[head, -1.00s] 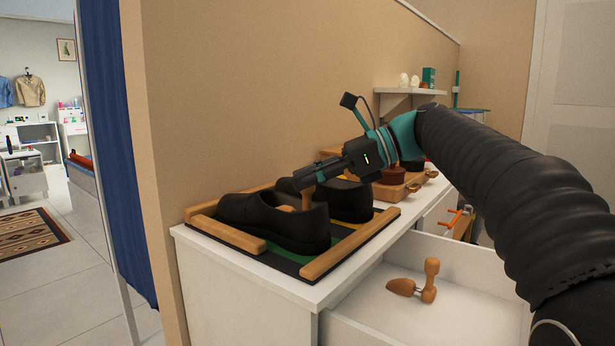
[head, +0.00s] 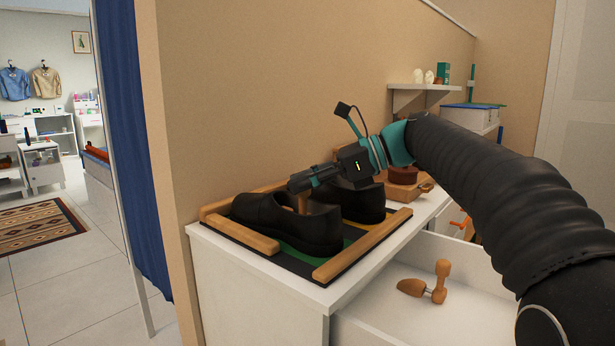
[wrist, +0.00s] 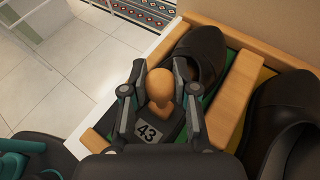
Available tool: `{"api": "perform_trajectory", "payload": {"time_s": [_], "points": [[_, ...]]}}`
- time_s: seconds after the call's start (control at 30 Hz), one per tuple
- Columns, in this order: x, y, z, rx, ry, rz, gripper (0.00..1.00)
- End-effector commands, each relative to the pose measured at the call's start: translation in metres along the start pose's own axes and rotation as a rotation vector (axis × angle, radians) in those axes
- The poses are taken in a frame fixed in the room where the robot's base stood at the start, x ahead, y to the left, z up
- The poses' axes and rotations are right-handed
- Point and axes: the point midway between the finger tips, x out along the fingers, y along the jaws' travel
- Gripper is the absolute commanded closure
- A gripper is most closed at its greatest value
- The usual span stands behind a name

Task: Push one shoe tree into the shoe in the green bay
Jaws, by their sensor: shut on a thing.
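The black shoe (head: 260,210) lies in the green bay (head: 305,257), the nearer bay of the mat; its dark upper also shows in the wrist view (wrist: 208,48). My gripper (head: 298,183) is over this shoe, shut on the round wooden knob of a shoe tree (wrist: 159,84). The tree's wooden stem (head: 303,204) goes down into the shoe's opening. Its lower part is hidden, so I cannot tell how deep it sits. A label reading 43 (wrist: 148,132) shows below the knob. A second wooden shoe tree (head: 438,290) lies in the open white drawer (head: 395,320).
Another black shoe (head: 362,203) lies behind, in the yellow bay (head: 353,234). Wooden rails (head: 362,246) edge the bays on the white cabinet top (head: 265,270). A wooden box (head: 408,190) stands farther right. The beige wall (head: 250,100) is close behind the shoes.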

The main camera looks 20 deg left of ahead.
Motion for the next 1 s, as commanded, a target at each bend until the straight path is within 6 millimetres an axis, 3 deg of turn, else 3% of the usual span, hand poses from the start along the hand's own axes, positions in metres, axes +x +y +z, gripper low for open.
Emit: {"api": "perform_trajectory", "payload": {"time_s": [0.97, 1.0], "points": [[-0.0012, 0.0001, -0.0011, -0.001, 0.000, 0.000, 1.00], [-0.0012, 0.0001, -0.0011, -0.001, 0.000, 0.000, 0.64]]}}
